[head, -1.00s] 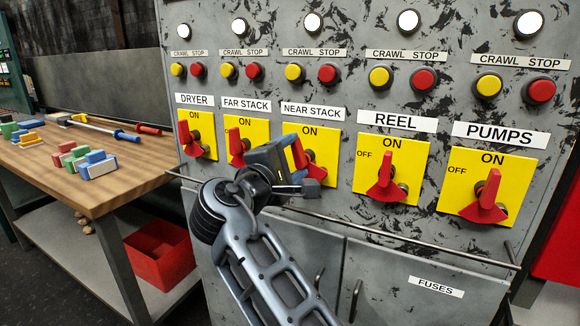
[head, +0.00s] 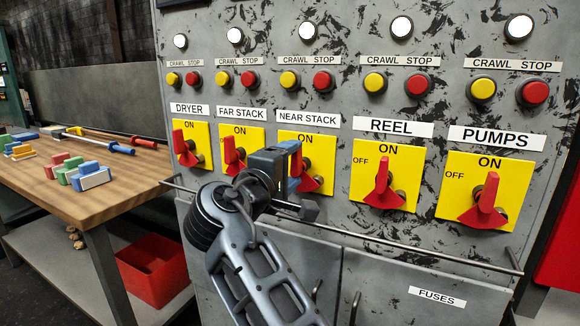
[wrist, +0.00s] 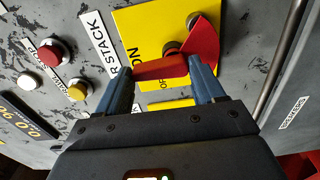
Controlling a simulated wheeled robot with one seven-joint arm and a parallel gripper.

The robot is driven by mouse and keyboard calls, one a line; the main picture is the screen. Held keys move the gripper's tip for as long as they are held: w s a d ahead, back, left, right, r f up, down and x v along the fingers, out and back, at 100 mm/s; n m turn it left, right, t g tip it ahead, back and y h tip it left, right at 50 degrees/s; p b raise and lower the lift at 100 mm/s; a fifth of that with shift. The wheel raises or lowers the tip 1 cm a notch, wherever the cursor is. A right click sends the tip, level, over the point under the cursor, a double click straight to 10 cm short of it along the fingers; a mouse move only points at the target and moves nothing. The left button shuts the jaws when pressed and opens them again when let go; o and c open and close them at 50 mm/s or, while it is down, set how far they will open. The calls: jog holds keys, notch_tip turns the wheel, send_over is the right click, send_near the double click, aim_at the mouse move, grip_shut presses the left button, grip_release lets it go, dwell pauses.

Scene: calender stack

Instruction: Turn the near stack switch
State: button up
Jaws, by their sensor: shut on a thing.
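The near stack switch is a red lever (head: 311,184) on a yellow plate (head: 325,150) under the NEAR STACK label (head: 308,118). My gripper (head: 296,163) is at this lever from the front left and partly hides it and the OFF mark. In the wrist view, the blue fingers of my gripper (wrist: 163,75) stand on either side of the red handle (wrist: 160,70), shut on it. The handle points up toward ON, leaning a little left.
Similar red switches flank it: far stack (head: 232,155) close on the left, reel (head: 383,187) on the right, then pumps (head: 487,200). A thin rail (head: 400,245) runs across the panel below the switches. A wooden table (head: 95,200) stands at left.

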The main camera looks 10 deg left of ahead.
jog(key=shift+f, duration=0.1)
jog(key=o, duration=1)
jog(key=shift+o, duration=0.2)
jog(key=shift+s, duration=0.1)
jog(key=v, duration=0.7)
jog(key=shift+s, duration=0.3)
jog(key=shift+a, duration=0.1)
